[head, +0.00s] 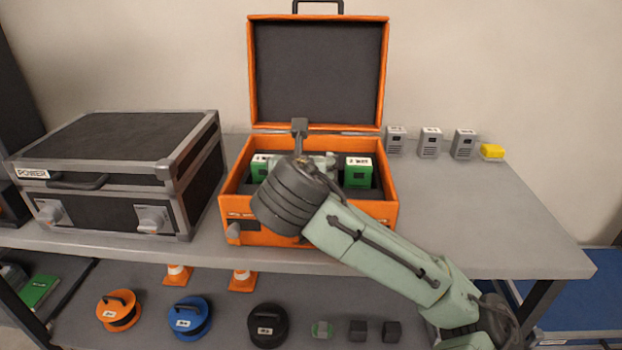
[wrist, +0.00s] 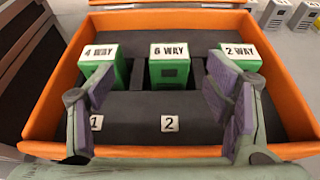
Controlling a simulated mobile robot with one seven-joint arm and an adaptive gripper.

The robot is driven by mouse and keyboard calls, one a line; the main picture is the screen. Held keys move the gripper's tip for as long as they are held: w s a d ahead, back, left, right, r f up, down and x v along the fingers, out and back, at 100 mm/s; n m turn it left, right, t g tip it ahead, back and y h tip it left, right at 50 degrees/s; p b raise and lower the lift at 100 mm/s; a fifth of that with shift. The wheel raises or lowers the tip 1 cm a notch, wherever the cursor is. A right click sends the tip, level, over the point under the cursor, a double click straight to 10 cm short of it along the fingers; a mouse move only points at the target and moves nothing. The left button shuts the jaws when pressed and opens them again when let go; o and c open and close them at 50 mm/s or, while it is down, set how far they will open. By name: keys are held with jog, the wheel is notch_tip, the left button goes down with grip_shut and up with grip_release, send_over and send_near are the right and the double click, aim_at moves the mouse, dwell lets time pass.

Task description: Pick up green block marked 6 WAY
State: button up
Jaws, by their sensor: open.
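The green block marked 6 WAY (wrist: 169,70) stands in the dark foam of the open orange case (wrist: 290,105), in the middle of a row of three. My gripper (wrist: 165,100) is open and empty; in the wrist view its fingers show left and right of this block, with a gap on both sides. The block marked 4 WAY (wrist: 103,62) is to its left and the one marked 2 WAY (wrist: 238,60) to its right, each partly behind a finger. In the head view my arm covers the 6 WAY block.
Labels 1 (wrist: 96,123) and 2 (wrist: 170,124) mark the foam in front of the blocks. A black POWER case (head: 110,170) stands left of the orange case. Grey boxes (head: 429,142) and a yellow item (head: 492,151) stand back right. The table's right side is clear.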

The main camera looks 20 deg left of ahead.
jog(key=x, duration=0.2)
jog(key=d+x, duration=0.1)
jog(key=x, duration=0.2)
jog(key=shift+w+f+p, duration=0.1)
jog(key=shift+f+p, duration=0.05)
jog(key=shift+p, duration=0.2)
jog(key=shift+f+p+x, duration=0.1)
jog(key=shift+p+x, duration=0.35)
jog(key=shift+x, duration=1)
jog(key=shift+f+p+x, duration=0.15)
jog(key=shift+p+x, duration=0.25)
jog(key=shift+x, duration=1)
jog(key=shift+d, duration=0.15)
jog(key=shift+c, duration=0.4)
jog(key=c, duration=1.4)
